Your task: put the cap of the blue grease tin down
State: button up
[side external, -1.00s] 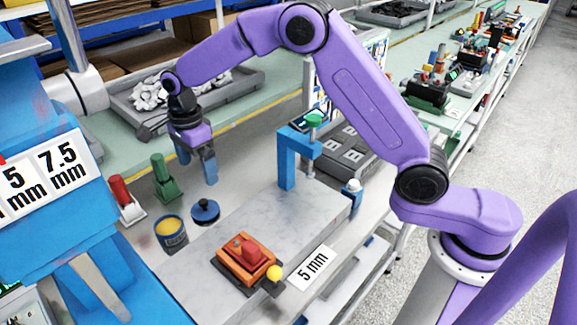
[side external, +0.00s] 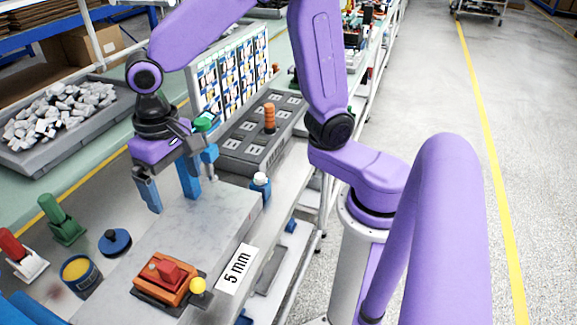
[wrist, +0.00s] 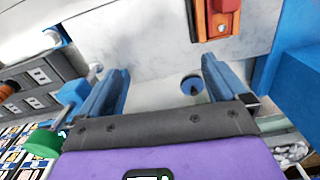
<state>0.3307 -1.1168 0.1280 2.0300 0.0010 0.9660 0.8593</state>
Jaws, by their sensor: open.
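The cap (side external: 115,242), a dark blue disc with a small knob, lies on the bench beside the pale slab. The open blue grease tin (side external: 80,274), with yellow grease inside, stands next to it, apart from it. The tin is not clearly seen in that view.
The marble slab (side external: 190,235) carries an orange-red breaker (side external: 167,280). A white-topped blue post (side external: 261,185), green (side external: 65,225) and red (side external: 15,245) stands are nearby.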

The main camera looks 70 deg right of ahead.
jog(key=s+d+n, duration=0.6)
jog(key=s, duration=0.3)
jog(key=s+d+f+n, duration=0.1)
jog(key=s+d+n, duration=0.5)
jog(key=s, duration=0.3)
jog(key=shift+n, duration=0.7)
